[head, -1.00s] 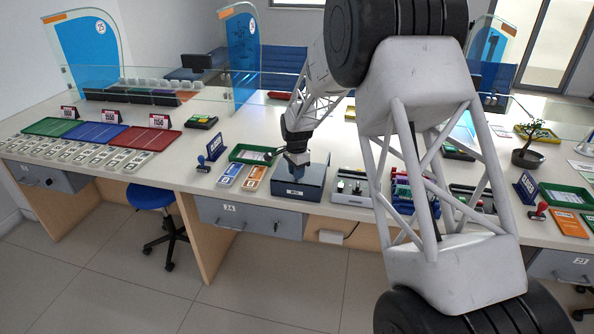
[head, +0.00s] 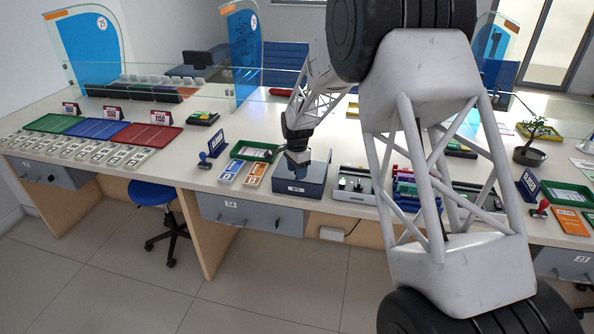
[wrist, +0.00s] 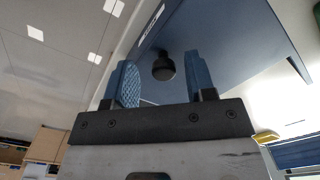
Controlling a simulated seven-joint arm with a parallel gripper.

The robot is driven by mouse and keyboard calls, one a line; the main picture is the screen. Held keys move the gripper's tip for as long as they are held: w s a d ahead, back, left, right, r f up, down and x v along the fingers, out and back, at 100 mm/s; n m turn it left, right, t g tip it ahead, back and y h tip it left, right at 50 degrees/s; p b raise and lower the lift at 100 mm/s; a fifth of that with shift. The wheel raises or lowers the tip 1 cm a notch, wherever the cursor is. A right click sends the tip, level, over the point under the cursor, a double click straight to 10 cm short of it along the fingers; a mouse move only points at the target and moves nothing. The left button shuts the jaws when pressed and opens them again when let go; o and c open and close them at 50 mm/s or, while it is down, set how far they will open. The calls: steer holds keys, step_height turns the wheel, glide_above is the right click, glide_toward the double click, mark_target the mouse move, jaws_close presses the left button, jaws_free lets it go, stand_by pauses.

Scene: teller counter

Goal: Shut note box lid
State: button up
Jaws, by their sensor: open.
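The note box (head: 313,184) is a dark blue box with a small white label on its front, near the counter's front edge in the head view. My gripper (head: 297,164) points down over its back left part. In the wrist view the blue lid (wrist: 225,50) fills the upper right, with a round black knob (wrist: 164,67). My gripper's two blue fingers (wrist: 157,82) stand apart, one on each side of the knob, with gaps visible. I cannot tell the lid's exact angle, and the gripper hides part of the box top.
Blue and orange note bundles (head: 254,176) and a green tray (head: 253,151) lie left of the box. A grey organiser (head: 352,186) stands close on its right. A dark sign (head: 217,143) stands farther left. A drawer (head: 250,213) is below the counter.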

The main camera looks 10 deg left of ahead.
steer(key=shift+r, duration=3.85)
steer(key=shift+s+d+r, duration=0.1)
steer(key=shift+d+r, duration=0.05)
steer(key=shift+d, duration=0.05)
steer(key=s+d+r+n+t, duration=0.1)
steer(key=s+d+r+n, duration=0.1)
steer(key=s+d+r, duration=0.85)
steer(key=s+d+r+n, duration=0.2)
steer(key=s+d+r, duration=0.5)
steer(key=s+d, duration=0.6)
steer(key=s+d+n, duration=0.1)
steer(key=s+d, duration=0.4)
steer(key=s, duration=0.4)
steer(key=s+d+n+t, duration=0.1)
steer(key=s+d, duration=0.4)
steer(key=s, duration=0.5)
steer(key=s+d+f+n, duration=0.1)
steer(key=s+d+n, duration=0.1)
steer(key=s+d, duration=0.4)
steer(key=s, duration=0.3)
steer(key=shift+s+n+t, duration=0.2)
steer(key=shift+n+t, duration=0.1)
steer(key=shift+n, duration=0.1)
